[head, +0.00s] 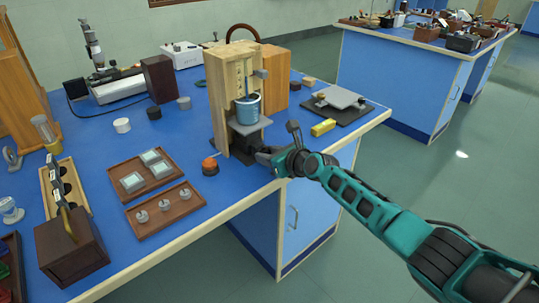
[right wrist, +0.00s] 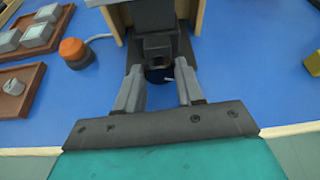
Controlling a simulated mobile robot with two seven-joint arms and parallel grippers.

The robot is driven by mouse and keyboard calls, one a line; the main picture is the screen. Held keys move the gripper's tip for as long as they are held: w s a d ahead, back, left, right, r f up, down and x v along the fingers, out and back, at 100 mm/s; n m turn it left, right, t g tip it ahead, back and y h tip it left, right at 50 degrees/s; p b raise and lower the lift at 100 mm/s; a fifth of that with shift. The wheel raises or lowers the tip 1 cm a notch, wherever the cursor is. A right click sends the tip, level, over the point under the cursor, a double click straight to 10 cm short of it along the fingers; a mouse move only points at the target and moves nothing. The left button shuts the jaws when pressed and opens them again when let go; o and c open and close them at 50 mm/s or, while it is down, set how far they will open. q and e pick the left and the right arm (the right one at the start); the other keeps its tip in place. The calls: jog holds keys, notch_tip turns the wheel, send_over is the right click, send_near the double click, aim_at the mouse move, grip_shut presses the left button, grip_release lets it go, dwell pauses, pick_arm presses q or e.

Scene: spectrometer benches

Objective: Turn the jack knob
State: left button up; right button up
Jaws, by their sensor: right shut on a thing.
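The jack (head: 246,143) stands inside the wooden frame (head: 219,95), with its grey platform on top. A blue beaker (head: 248,108) sits on that platform. In the right wrist view the dark jack body (right wrist: 156,18) is at the top middle, and its dark round knob (right wrist: 158,76) lies between my fingers. My right gripper (head: 262,155) reaches in from the right, low at the front of the jack. In the right wrist view the right gripper (right wrist: 158,84) is shut on the knob, which its fingers partly hide. My left gripper is not in view.
An orange button (head: 210,165) sits left of the jack. Trays (head: 165,222) with small parts lie further left. A yellow block (head: 323,127) and a dark plate (head: 347,116) are to the right. The front bench edge (head: 224,219) runs close below my gripper.

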jog(key=shift+s+a+r+n+p, duration=0.1)
jog(key=shift+n+p, duration=0.2)
jog(key=shift+p, duration=0.7)
jog(key=shift+n+t+h+p, duration=0.3)
jog(key=shift+n+h+p, duration=0.2)
jog(key=shift+p, duration=0.15)
jog(key=shift+a+f+n+t+h+p, duration=0.1)
jog(key=shift+f+n+t+h+p, duration=0.2)
jog(key=shift+n, duration=0.4)
jog(key=shift+s+n+t+h, duration=0.1)
jog(key=shift+n+t+h, duration=0.2)
jog(key=shift+n+t, duration=0.35)
jog(key=shift+n, duration=0.25)
jog(key=o, duration=1)
jog(key=shift+o, duration=0.2)
